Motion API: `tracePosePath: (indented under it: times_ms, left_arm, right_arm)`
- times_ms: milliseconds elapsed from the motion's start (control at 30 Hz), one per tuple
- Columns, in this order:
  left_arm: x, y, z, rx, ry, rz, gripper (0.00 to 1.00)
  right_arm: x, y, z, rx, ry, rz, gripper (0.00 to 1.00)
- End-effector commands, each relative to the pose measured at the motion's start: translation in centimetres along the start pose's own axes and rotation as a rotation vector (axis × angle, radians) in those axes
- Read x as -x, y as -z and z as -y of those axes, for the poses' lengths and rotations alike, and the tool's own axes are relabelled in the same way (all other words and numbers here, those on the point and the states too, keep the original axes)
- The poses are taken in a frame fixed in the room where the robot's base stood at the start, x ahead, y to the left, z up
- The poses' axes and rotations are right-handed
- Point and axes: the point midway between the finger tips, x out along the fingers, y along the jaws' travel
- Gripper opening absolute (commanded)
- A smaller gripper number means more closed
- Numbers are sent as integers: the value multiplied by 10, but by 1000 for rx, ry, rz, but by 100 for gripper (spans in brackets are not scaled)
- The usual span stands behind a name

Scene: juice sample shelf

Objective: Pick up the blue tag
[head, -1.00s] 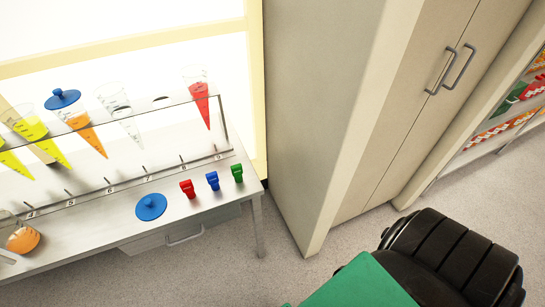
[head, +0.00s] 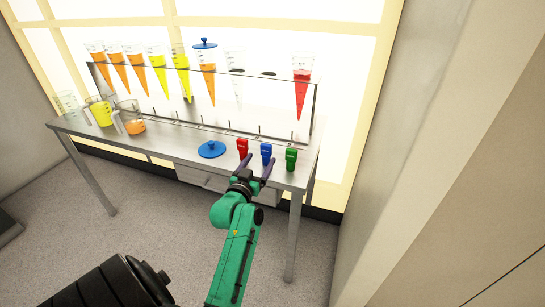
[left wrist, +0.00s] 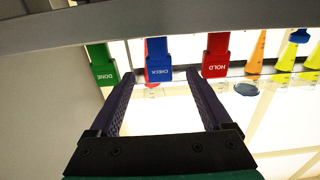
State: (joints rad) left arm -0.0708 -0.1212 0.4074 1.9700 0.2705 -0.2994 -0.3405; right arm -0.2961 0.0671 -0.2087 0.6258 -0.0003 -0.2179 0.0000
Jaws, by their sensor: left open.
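The blue tag (head: 266,153) stands near the front edge of the metal table, between a red tag (head: 242,147) and a green tag (head: 291,157). In the left wrist view the blue tag (left wrist: 158,60) reads CHECK, upside down. My left gripper (head: 257,167) is open and empty at the table's front edge, pointing at the tags. In the left wrist view the blue tag lies between the fingertips (left wrist: 160,76) sideways and seems just beyond them. The green tag (left wrist: 102,65) and the red tag (left wrist: 216,55) are outside the fingers. My right gripper is not in view.
A blue lid (head: 211,149) lies left of the red tag. A clear rack (head: 215,100) behind holds several cones of coloured juice. Jugs (head: 130,118) stand at the table's left. A tall cabinet (head: 440,170) is on the right.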

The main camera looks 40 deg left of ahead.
Motion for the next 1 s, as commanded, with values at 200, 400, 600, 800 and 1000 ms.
tracePosePath:
  times_ms: [200, 400, 600, 800, 1000]
  left_arm:
    - [-40, 0, 0, -1, -1, 1, 82]
    - [-76, 2, 0, 0, -2, 1, 82]
    - [-91, 1, 0, -2, -1, 3, 82]
    - [-91, 1, 0, -2, -1, 3, 52]
    - [-91, 1, 0, -1, -1, 3, 0]
  right_arm:
    - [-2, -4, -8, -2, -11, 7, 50]
    - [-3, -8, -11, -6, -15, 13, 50]
    - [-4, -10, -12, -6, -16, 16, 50]
    - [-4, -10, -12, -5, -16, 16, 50]
    - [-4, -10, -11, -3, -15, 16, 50]
